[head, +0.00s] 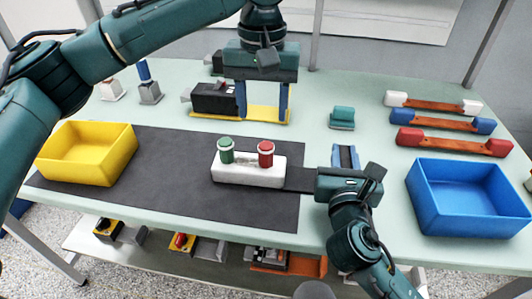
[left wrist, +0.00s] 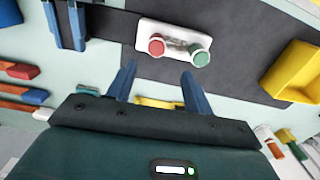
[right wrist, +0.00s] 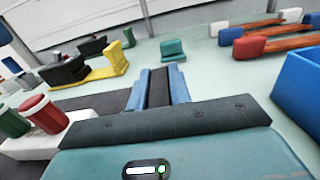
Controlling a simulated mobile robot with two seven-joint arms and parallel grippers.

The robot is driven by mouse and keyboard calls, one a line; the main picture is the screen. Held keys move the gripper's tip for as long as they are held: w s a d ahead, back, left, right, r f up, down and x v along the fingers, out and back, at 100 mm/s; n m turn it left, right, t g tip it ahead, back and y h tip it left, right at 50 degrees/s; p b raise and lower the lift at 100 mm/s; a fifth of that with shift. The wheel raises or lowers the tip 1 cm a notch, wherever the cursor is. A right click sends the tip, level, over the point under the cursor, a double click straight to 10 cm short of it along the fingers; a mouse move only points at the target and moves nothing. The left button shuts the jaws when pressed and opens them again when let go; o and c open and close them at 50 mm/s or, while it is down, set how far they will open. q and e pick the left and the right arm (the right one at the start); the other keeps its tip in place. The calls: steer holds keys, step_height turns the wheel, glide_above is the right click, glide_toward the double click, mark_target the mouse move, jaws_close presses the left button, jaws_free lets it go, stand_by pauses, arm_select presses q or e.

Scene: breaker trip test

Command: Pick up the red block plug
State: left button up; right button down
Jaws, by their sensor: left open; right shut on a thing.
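A brown strip with a red block at each end (head: 455,142) lies at the right of the table; its near red block also shows in the right wrist view (right wrist: 249,47). A red-capped post (head: 265,153) and a green-capped post (head: 226,150) stand on a white base (head: 248,174) mid-table. Which is the red block plug, I cannot tell.
A blue bin (head: 468,195) is at the right front, a yellow bin (head: 88,152) at the left. Strips with blue ends (head: 443,119) and white ends (head: 433,102) lie behind the red-ended one. A teal block (head: 342,118) is at the back. A lower shelf holds several devices.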

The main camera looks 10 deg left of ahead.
mark_target(266, 145)
arm_select(q)
step_height(266, 145, down, 5)
steer(key=shift+r, duration=0.1)
steer(key=shift+s+d+f, duration=0.15)
steer(key=shift+d+f, duration=0.05)
steer(key=shift+f, duration=1.15)
steer(key=shift+s+d+f, duration=0.15)
steer(key=shift+f, duration=1.15)
steer(key=shift+c, duration=0.4)
jaws_close()
